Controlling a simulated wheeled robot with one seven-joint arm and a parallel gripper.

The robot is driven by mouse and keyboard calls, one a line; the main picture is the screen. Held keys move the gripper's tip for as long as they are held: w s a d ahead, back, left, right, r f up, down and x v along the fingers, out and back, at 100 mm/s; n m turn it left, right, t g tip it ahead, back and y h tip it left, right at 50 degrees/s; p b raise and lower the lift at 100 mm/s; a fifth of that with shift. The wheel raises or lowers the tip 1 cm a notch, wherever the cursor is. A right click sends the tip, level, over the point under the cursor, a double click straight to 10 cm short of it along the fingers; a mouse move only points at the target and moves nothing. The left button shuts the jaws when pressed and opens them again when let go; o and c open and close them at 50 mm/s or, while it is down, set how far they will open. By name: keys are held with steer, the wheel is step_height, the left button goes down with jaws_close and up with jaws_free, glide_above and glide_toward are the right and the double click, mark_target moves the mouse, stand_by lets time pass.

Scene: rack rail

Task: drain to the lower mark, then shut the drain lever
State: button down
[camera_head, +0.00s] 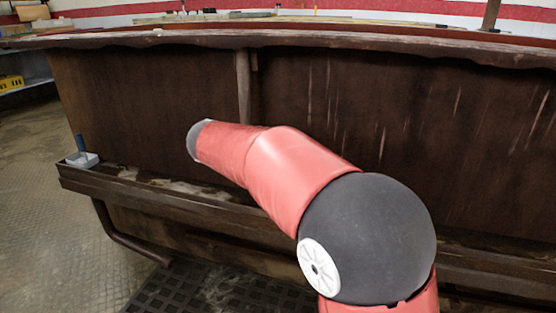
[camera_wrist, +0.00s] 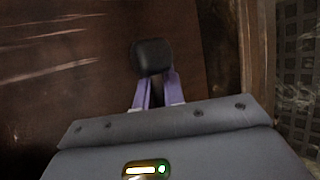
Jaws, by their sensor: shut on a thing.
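My gripper (camera_wrist: 156,92) shows in the wrist view, its two purple fingers closed on a black, rounded block-like handle (camera_wrist: 152,56). The handle sticks out beyond the fingertips, in front of a dark brown panel. I cannot tell from its visible end whether it is the drain lever. In the head view my gripper is out of sight and only my red and grey arm shows. No level gauge, lower mark or liquid can be made out in either view.
A large dark wooden bench (camera_head: 150,97) fills the head view, with a ledge (camera_head: 140,185) along its lower front. A small pale box with a blue handle (camera_head: 81,150) sits at the ledge's left end. Open floor (camera_head: 30,190) lies left, and a dark grate (camera_head: 185,292) below.

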steer(key=shift+f, duration=0.15)
steer(key=c, duration=1.5)
jaws_free()
steer(key=p+v, duration=0.1)
steer(key=v, duration=0.7)
